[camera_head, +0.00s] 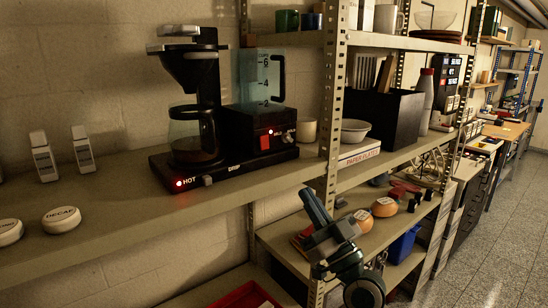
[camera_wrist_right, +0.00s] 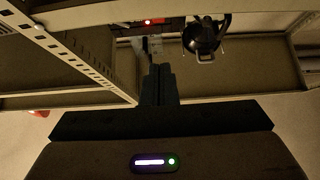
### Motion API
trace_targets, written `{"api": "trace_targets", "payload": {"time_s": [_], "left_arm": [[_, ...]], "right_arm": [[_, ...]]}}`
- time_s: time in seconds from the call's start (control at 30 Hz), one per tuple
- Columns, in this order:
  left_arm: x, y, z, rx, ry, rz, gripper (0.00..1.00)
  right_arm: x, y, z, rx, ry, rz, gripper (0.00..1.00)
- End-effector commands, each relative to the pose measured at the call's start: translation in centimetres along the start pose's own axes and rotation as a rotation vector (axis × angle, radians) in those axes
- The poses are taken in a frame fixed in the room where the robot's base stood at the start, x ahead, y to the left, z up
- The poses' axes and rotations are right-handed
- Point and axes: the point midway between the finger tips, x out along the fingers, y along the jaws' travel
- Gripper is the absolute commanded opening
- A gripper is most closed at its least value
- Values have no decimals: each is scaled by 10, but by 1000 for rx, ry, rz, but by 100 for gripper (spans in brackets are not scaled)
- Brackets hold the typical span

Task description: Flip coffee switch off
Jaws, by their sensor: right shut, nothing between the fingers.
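The black coffee maker (camera_head: 193,75) stands on the upper shelf with a dark glass carafe (camera_head: 193,138) on its plate. Its base strip (camera_head: 230,176) shows a lit red "HOT" light (camera_head: 179,183) with a small grey switch (camera_head: 208,180) to the right of it. A red square (camera_head: 265,142) and lit red spots show on the box at the right. I cannot tell the switch's position. My right gripper (camera_head: 309,197) is shut and empty, in front of the shelf post, right of and apart from the coffee maker. Its fingers (camera_wrist_right: 158,75) also show in the wrist view. My left gripper is out of view.
A perforated metal post (camera_head: 331,110) stands right of the coffee maker, close to my right gripper. White round "DECAF" item (camera_head: 61,219) lies on the shelf at left. The shelf's front edge (camera_head: 150,258) is clear. A lower shelf holds orange round items (camera_head: 384,207).

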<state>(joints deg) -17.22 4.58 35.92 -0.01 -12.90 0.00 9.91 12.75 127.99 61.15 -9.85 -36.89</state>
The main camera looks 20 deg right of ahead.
Motion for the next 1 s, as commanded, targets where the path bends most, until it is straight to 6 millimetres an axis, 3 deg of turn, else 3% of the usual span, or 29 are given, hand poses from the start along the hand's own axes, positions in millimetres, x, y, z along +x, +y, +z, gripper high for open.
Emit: {"api": "trace_targets", "payload": {"time_s": [0.17,0.6,0.7,1.0], "left_arm": [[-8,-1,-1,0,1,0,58],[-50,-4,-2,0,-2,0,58],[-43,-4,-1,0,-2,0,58],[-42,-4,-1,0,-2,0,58]], "right_arm": [[15,0,-3,3,3,2,0],[107,0,-4,4,1,1,0],[113,0,13,5,0,2,0],[128,0,28,1,-1,1,0]]}}
